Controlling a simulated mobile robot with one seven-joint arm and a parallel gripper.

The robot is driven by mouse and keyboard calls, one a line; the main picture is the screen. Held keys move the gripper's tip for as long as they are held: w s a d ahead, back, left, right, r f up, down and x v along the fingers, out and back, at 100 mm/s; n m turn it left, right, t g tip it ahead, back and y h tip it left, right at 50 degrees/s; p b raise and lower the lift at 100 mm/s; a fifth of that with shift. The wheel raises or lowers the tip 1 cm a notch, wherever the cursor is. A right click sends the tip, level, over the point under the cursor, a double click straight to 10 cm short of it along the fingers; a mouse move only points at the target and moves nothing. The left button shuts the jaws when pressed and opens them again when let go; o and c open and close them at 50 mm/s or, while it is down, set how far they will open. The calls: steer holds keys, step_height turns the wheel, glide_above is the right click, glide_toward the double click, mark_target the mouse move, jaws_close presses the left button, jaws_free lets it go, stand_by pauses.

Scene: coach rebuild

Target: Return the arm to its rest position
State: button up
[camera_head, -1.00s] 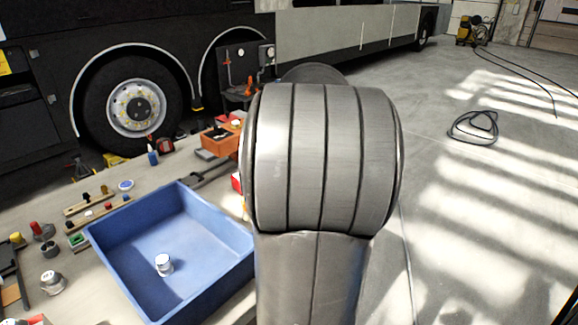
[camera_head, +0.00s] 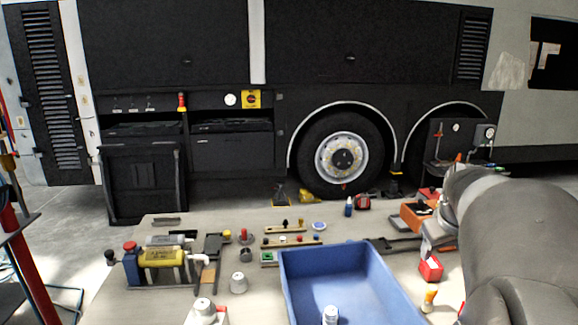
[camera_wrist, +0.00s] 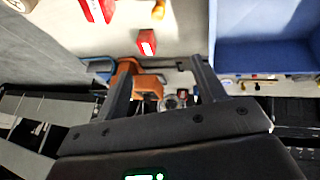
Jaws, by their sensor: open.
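My arm (camera_head: 525,225) fills the right edge of the head view, bent over the right end of the workbench. My gripper (camera_wrist: 162,62) shows in the wrist view with its two dark fingers apart and nothing between them. Beyond the fingers are an orange box (camera_wrist: 148,84) and a small red box (camera_wrist: 147,42). The gripper cannot be made out clearly in the head view.
A blue tray (camera_head: 300,290) holding a white-capped item (camera_head: 330,315) stands on the workbench (camera_head: 165,300), left of my arm. The red box (camera_head: 430,268) and orange box (camera_head: 412,215) lie close to my arm. A dark coach (camera_head: 350,60) stands behind.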

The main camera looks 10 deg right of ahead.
steer(key=a+r+n+t, duration=0.2)
steer(key=a+r+n, duration=0.2)
steer(key=a, duration=0.8)
steer(key=s+a+f+m+y, duration=0.1)
steer(key=s+a+f+m, duration=0.1)
steer(key=s+a+f, duration=0.2)
steer(key=s+a+f+m+g+y, duration=0.1)
steer(key=s+a+f+m+y, duration=0.1)
steer(key=s+a+f, duration=0.3)
steer(key=s+a, duration=0.4)
steer(key=s, duration=0.3)
steer(key=shift+s+f, duration=0.15)
steer(key=shift+f, duration=0.1)
